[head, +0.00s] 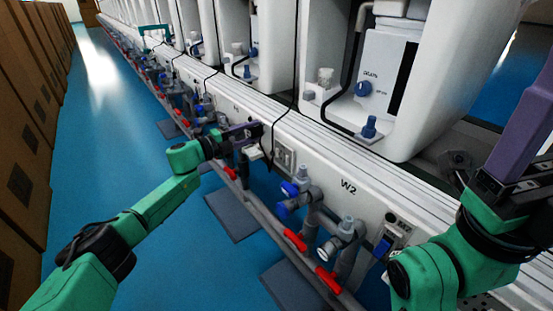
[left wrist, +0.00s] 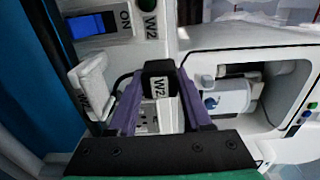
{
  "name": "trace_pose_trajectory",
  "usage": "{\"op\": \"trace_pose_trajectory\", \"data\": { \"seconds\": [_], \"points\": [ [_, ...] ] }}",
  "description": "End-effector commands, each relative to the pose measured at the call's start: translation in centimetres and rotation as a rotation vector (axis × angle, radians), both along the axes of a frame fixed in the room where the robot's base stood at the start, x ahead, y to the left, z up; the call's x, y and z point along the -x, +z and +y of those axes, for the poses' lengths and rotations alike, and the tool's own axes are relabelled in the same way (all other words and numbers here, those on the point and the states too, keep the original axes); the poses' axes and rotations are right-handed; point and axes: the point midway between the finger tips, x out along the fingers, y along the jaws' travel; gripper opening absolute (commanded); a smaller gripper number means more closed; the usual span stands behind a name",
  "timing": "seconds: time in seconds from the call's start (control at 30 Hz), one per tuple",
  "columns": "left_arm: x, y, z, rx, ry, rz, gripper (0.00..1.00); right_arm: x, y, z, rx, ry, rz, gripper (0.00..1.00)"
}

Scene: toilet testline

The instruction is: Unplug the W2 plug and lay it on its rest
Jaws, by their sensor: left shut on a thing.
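The W2 plug (left wrist: 160,72), a black plug with a white W2 label, is between the purple fingers of my left gripper (left wrist: 159,88). My left gripper (head: 255,130) is shut on it in front of the white panel. A pale socket plate with holes (left wrist: 146,122) shows behind the fingers in the left wrist view. In the head view the grey-framed socket (head: 284,157) is right of the gripper. The plug looks apart from it, though depth is hard to judge. A white rest labelled W2 (left wrist: 92,88) is left of the fingers, and looks empty; it is below the gripper in the head view (head: 253,152).
Blue and grey valves (head: 290,188) and red-handled pipes (head: 295,240) stand below the panel. White toilets (head: 390,80) line the bench above. A blue ON switch (left wrist: 86,26) is near the rest. My right arm is at the right; its purple gripper part (head: 522,118) leaves the frame.

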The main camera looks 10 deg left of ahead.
Motion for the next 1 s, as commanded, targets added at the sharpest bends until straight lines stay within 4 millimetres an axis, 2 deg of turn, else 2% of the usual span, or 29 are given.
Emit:
{"op": "trace_pose_trajectory", "data": {
  "seconds": [1.0],
  "points": [
    [0.0,-2.6,0.0,0.0,0.0,0.0,0.0,0.0,-2.1,0.0,0.0,0.0,0.0,0.84]
  ]
}}
